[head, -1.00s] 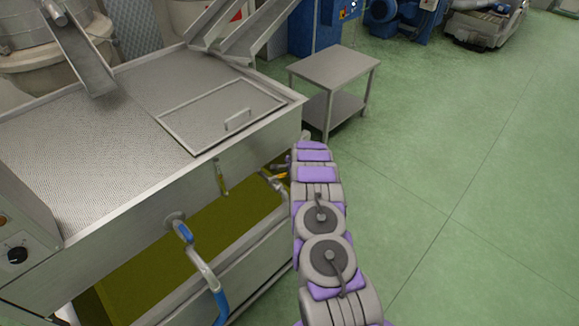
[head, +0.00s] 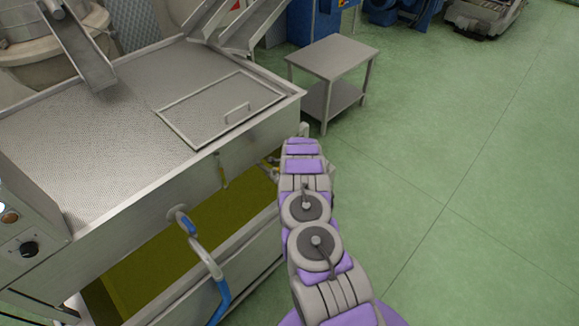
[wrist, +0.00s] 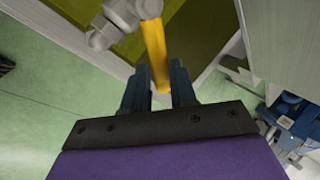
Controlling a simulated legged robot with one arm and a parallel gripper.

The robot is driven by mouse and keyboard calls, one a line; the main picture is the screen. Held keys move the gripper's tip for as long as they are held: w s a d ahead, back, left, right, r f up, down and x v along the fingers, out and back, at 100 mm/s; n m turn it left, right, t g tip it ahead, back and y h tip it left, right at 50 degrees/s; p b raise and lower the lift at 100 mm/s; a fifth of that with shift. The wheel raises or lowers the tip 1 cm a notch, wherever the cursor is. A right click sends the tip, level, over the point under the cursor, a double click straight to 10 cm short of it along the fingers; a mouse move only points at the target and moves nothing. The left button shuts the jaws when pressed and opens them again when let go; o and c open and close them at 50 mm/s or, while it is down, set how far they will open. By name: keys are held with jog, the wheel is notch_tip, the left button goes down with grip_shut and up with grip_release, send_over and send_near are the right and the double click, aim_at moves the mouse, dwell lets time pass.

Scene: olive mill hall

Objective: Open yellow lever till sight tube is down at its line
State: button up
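The yellow lever (wrist: 155,52) hangs from a grey valve (wrist: 122,14) in the wrist view. Its free end reaches down to the space between the two fingers of my gripper (wrist: 160,88). The fingers are apart, with a gap on each side of the lever; I cannot tell how deep it sits between them. In the head view a small yellow bit of the lever (head: 274,161) shows beside my arm, which hides the rest and my gripper. The sight tube (head: 223,171) is a thin upright tube on the tank front, with yellowish liquid; its line is too small to make out.
The steel tank (head: 150,195) has a perforated top and a hatch with a handle (head: 237,113). A steel side table (head: 333,57) stands behind my arm. Green floor is free at right.

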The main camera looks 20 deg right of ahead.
jog(key=o, duration=0.3)
jog(key=shift+r, duration=0.2)
jog(key=p+v, duration=0.4)
jog(key=v, duration=1.3)
jog(key=shift+f, duration=0.1)
